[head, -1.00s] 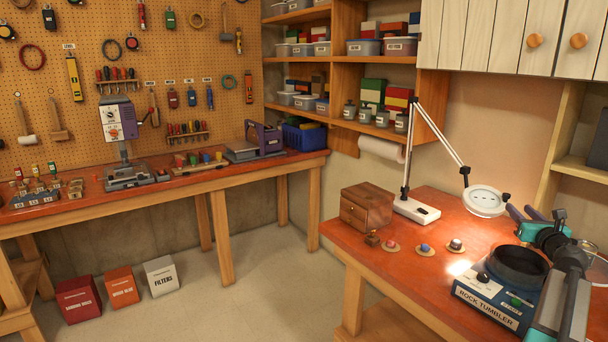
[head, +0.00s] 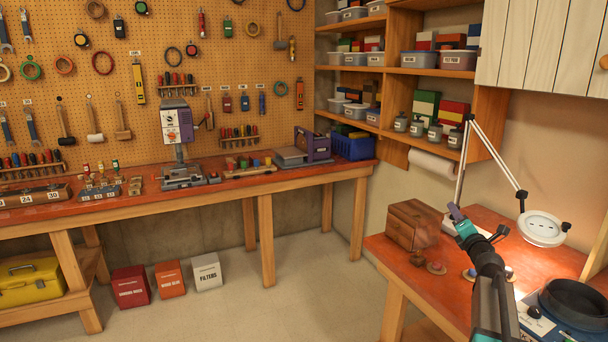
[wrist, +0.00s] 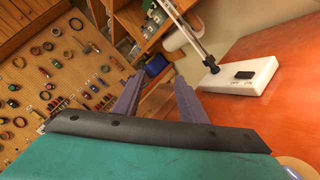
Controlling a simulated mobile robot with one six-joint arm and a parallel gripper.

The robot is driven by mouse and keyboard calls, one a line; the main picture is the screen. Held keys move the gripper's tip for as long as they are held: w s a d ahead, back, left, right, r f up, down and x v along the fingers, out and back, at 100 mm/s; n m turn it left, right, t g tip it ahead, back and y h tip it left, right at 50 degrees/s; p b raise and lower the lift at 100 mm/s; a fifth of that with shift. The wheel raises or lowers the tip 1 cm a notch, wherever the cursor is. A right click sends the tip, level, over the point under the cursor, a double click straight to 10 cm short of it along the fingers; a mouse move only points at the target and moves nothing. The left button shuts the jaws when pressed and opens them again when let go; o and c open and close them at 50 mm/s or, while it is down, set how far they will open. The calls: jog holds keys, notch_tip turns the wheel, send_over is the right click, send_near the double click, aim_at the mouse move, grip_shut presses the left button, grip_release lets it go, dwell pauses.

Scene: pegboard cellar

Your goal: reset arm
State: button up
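My gripper (head: 455,212) is raised above the red workbench at the right in the head view, in front of the lamp's stand and beside the wooden box. In the wrist view its two purple fingers (wrist: 157,100) stand apart with nothing between them. My arm reaches in from the lower right of the head view and hides part of the bench.
A small wooden drawer box (head: 408,225) and a magnifier lamp (head: 541,229) stand on the right bench. A rock tumbler (head: 570,310) sits at the lower right. The lamp's white base (wrist: 240,76) shows in the wrist view. The floor (head: 300,290) is largely clear.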

jog(key=w+a+f+m+y+p, duration=0.1)
jog(key=w+a+f+m, duration=0.15)
jog(key=a, duration=0.75)
jog(key=w+a+f+m+y+p, duration=0.1)
jog(key=w+a+f+m, duration=0.2)
jog(key=a, duration=0.7)
jog(key=s+a+f+m+g+h+b, duration=0.1)
jog(key=s+a+f+m+g, duration=0.25)
jog(key=f, duration=0.75)
jog(key=s+a+f+m+g+h, duration=0.2)
jog(key=a+f+m, duration=0.2)
jog(key=f, duration=0.7)
jog(key=s+a+f+m+g+b, duration=0.1)
jog(key=s+f+m+g, duration=0.25)
jog(key=s+f, duration=0.95)
jog(key=s+f+m+g+b, duration=0.25)
jog(key=s+f+g, duration=0.25)
jog(key=s+f, duration=0.8)
jog(key=s+a+f+m+g+y, duration=0.1)
jog(key=s+a+f+g, duration=0.1)
jog(key=s, duration=0.8)
jog(key=s+a+f+m+g+y+b, duration=0.1)
jog(key=s+a+f+m+g, duration=0.1)
jog(key=s+f, duration=0.5)
jog(key=s+a+f+m+g+y+b, duration=0.1)
jog(key=s+a+f+g, duration=0.3)
jog(key=s, duration=1.1)
jog(key=shift+f+m+g, duration=0.15)
jog(key=shift+m+g, duration=0.55)
jog(key=shift+g, duration=0.4)
